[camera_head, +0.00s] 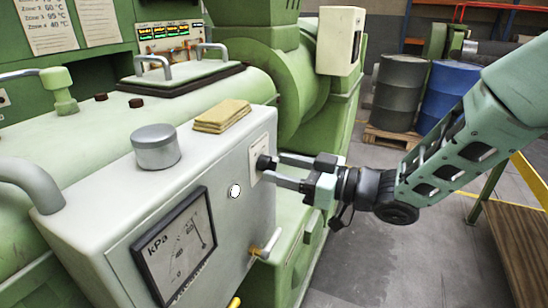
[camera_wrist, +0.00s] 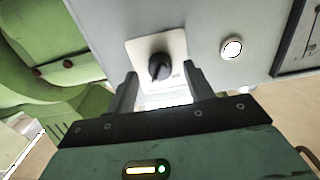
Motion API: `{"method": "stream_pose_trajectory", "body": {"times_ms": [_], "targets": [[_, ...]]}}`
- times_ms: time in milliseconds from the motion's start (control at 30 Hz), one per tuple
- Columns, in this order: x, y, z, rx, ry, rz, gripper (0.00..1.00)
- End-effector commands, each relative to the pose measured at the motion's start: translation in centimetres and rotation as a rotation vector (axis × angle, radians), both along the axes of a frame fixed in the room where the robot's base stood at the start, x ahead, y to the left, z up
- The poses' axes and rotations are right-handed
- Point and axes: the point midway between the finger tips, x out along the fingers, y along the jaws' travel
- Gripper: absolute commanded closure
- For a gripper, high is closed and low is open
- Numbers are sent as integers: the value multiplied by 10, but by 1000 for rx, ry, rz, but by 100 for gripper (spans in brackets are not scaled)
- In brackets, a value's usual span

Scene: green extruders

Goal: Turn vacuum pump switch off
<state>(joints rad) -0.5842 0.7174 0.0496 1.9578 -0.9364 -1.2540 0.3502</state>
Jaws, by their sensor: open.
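The vacuum pump switch is a black rotary knob (camera_wrist: 159,67) on a pale plate on the front of the grey control box (camera_wrist: 225,15). In the head view the knob (camera_head: 265,163) shows at the box's right end, beside my gripper's fingertips. My gripper (camera_head: 279,168) is open and points at the box from the right. In the wrist view its two fingers (camera_wrist: 160,80) stand on either side of the knob, with a gap to each side. I cannot tell whether the fingertips touch the plate.
A round white indicator (camera_head: 235,191) and a kPa gauge (camera_head: 176,250) sit left of the knob. A small lever valve (camera_head: 265,247) juts out below. Yellow cloths (camera_head: 222,116) and a grey cylinder (camera_head: 156,146) lie on top of the box. Drums (camera_head: 400,92) stand behind on a pallet.

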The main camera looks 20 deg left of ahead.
Motion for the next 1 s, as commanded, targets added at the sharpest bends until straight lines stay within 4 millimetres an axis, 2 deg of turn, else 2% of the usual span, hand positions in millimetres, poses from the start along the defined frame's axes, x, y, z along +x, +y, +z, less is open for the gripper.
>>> {"method": "stream_pose_trajectory", "body": {"times_ms": [100,200,533,567,700,733,1000], "targets": [[1,15,2,-1,0,0,48],[2,21,0,-1,0,0,48],[3,25,0,0,0,-2,48],[3,25,0,0,0,-2,51],[3,24,0,0,0,-1,90],[3,24,0,0,0,-1,93],[2,24,-2,-1,-18,-1,93]]}}
